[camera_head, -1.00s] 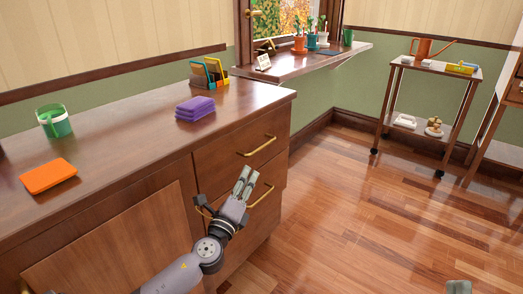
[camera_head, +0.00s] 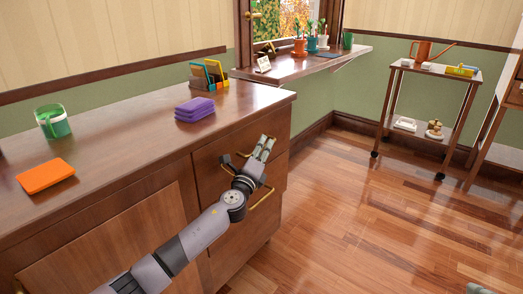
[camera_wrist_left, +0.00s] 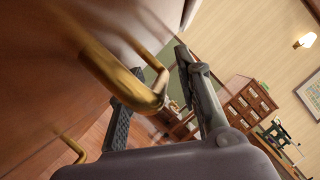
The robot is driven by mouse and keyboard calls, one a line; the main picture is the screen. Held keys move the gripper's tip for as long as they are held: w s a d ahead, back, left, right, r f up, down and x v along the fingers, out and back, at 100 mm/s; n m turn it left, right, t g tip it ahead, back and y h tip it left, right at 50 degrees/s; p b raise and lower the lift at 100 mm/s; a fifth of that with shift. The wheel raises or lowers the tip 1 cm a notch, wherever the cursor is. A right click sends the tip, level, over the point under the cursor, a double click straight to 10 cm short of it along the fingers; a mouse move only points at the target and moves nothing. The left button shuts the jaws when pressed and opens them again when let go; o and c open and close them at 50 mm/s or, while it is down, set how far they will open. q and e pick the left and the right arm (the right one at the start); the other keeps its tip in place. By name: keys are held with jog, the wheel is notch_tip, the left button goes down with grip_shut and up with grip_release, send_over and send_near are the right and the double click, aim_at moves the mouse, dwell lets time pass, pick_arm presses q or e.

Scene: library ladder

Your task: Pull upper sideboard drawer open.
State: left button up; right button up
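The wooden sideboard's upper drawer (camera_head: 222,158) looks shut in the head view. My left gripper (camera_head: 265,147) is in front of it and hides most of its brass handle. In the left wrist view the upper drawer's brass handle (camera_wrist_left: 122,72) is close, its bend reaching in between the spread fingers of the left gripper (camera_wrist_left: 165,80). The fingers are open and not closed on the handle; whether one touches it I cannot tell. The lower drawer's brass handle (camera_head: 262,198) shows below the gripper. A small grey piece at the bottom right edge may be my right gripper (camera_head: 478,289).
A wheeled cart (camera_head: 432,132) stands at the back right. The floor (camera_head: 350,210) right of the sideboard is clear.

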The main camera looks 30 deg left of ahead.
pick_arm(q)
grip_shut()
dwell(0.3)
dwell(0.6)
